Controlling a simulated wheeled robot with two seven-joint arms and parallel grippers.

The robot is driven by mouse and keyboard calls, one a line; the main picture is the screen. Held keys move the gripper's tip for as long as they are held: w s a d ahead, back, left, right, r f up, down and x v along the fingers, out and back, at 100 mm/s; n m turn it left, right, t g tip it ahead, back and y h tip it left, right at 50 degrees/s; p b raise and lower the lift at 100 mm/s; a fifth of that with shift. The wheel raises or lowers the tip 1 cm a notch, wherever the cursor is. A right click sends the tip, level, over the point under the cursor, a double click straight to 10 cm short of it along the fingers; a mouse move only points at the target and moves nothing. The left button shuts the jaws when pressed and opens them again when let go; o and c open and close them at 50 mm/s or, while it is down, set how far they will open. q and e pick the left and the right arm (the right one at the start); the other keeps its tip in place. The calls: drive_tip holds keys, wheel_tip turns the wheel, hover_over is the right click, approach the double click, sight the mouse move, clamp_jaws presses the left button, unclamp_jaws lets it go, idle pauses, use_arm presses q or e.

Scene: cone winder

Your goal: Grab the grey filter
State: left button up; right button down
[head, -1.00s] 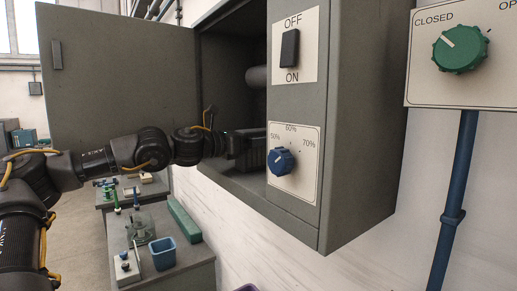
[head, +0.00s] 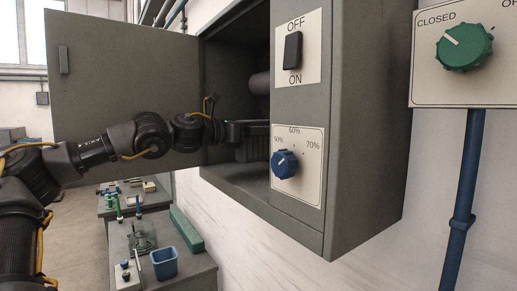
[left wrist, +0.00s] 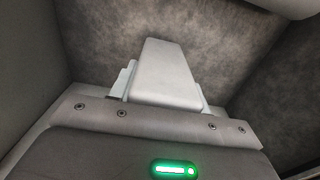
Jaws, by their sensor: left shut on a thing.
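The grey filter (head: 250,154) shows as a dark ribbed block just inside the open cabinet, partly hidden behind the cabinet's front panel. My left gripper (head: 244,131) reaches in through the opening from the left. It is shut on the filter, which hangs just under the fingers, above the cabinet floor. In the left wrist view, a pale tapered block (left wrist: 165,75) stands out in front of the gripper body; I cannot tell whether it is the filter or a finger. My right gripper is not in view.
The grey cabinet (head: 365,130) has its door (head: 120,100) swung open to the left, behind my arm. A blue knob (head: 285,164) and a black switch (head: 292,50) are on its front. A blue bin (head: 164,262) stands on a low bench below.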

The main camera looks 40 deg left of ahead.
use_arm(q)
drive_tip(key=s+r+b, duration=0.1)
drive_tip(key=r, duration=0.1)
drive_tip(key=s+a+r+b, duration=0.1)
drive_tip(key=s+r, duration=0.1)
drive_tip(key=shift+s, duration=0.3)
drive_tip(key=s+a+r+b, duration=0.2)
drive_tip(key=s+r+b, duration=0.2)
drive_tip(key=s, duration=0.5)
drive_tip(key=shift+s+a+r, duration=0.15)
drive_tip(key=shift+a+r, duration=0.25)
